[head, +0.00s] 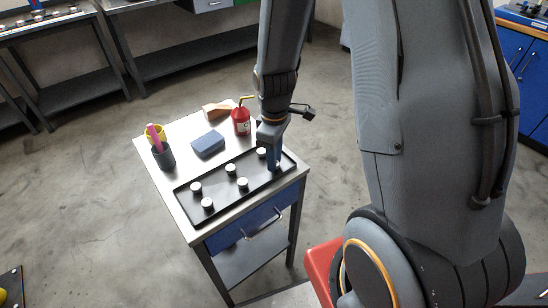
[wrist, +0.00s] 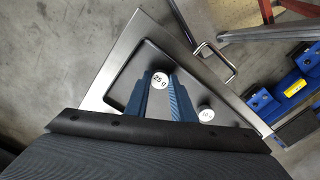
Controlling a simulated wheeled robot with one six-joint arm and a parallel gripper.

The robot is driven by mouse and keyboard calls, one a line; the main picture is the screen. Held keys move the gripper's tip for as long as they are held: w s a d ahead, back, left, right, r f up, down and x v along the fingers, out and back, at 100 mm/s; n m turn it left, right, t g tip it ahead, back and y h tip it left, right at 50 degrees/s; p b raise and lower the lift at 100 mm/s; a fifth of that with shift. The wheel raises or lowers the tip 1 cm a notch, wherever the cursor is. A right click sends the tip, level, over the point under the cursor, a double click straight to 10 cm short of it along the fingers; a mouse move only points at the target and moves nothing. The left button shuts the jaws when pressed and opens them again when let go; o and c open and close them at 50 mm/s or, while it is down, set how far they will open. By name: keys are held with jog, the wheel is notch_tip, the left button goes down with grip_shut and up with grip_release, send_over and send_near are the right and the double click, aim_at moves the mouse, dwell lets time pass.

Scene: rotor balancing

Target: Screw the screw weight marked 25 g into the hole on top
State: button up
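The screw weight marked 25 g (wrist: 160,79) shows its white round top between the two blue fingers of my gripper (wrist: 160,88) in the wrist view. The fingers are close against it on both sides and look shut on it. In the head view my gripper (head: 274,166) points down at the right end of the black tray (head: 222,205) and mostly hides this weight. The weight looks to be in or just over the tray. Several other white-topped weights (head: 242,184) stand in the tray. No hole on top of a rotor shows in either view.
The tray lies on a small metal cart (head: 177,150) with a blue drawer (head: 250,225). Another weight (wrist: 206,114) stands near the right finger.

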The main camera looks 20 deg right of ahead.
jog(key=shift+r+p, duration=2.15)
jog(key=shift+r, duration=0.35)
